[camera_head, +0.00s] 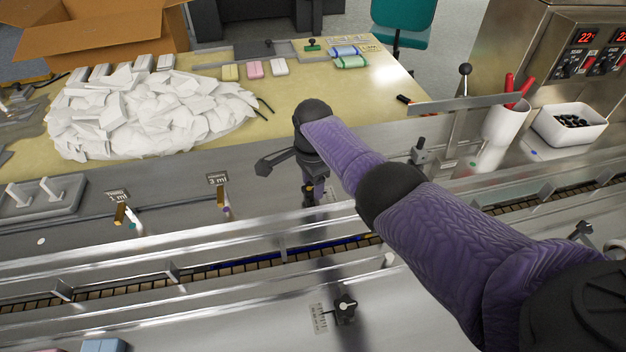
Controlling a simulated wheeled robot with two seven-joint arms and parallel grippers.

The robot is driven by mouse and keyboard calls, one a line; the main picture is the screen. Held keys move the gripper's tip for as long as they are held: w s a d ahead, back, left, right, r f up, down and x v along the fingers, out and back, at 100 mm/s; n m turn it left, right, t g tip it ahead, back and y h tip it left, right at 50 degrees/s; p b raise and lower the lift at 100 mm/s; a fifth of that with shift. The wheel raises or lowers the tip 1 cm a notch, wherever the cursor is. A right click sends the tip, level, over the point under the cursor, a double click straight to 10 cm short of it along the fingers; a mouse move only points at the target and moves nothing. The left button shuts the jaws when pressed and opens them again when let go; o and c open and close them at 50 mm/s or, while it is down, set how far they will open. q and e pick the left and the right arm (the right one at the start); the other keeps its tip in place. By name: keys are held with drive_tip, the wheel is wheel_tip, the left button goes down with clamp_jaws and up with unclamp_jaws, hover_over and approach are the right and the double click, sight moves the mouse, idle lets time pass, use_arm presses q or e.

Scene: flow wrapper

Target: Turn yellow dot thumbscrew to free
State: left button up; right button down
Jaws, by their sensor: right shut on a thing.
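My right arm comes in from the right, and its right gripper (313,192) points down at the metal guide rail of the wrapper's infeed. It is shut on a small dark part there, which looks like a thumbscrew. The fingers and wrist hide most of that part, and I cannot make out its dot clearly. Another black thumbscrew (345,306) stands beside a printed scale on the near plate, apart from the gripper. A further black knob (419,151) stands on the far side, behind the arm. My left gripper is not in view.
The chain conveyor (220,272) runs between long metal rails. A heap of white packs (150,112) lies on the table at the back left. A white cup with red-handled tools (505,122) and a white bin (569,124) stand at the right. Small signs (217,179) stand left of the gripper.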

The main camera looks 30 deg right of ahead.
drive_tip(key=n, duration=0.6)
drive_tip(key=shift+w+n, duration=0.1)
drive_tip(key=shift+n, duration=0.2)
drive_tip(key=n, duration=0.6)
drive_tip(key=shift+w+a, duration=0.1)
drive_tip(key=shift+a, duration=0.05)
drive_tip(key=n, duration=0.6)
drive_tip(key=shift+a+n, duration=0.1)
drive_tip(key=shift+n, duration=0.2)
drive_tip(key=n, duration=0.5)
drive_tip(key=shift+a+n+p, duration=0.1)
drive_tip(key=shift+n+p, duration=0.2)
drive_tip(key=shift+c, duration=0.7)
unclamp_jaws()
drive_tip(key=shift+r, duration=0.15)
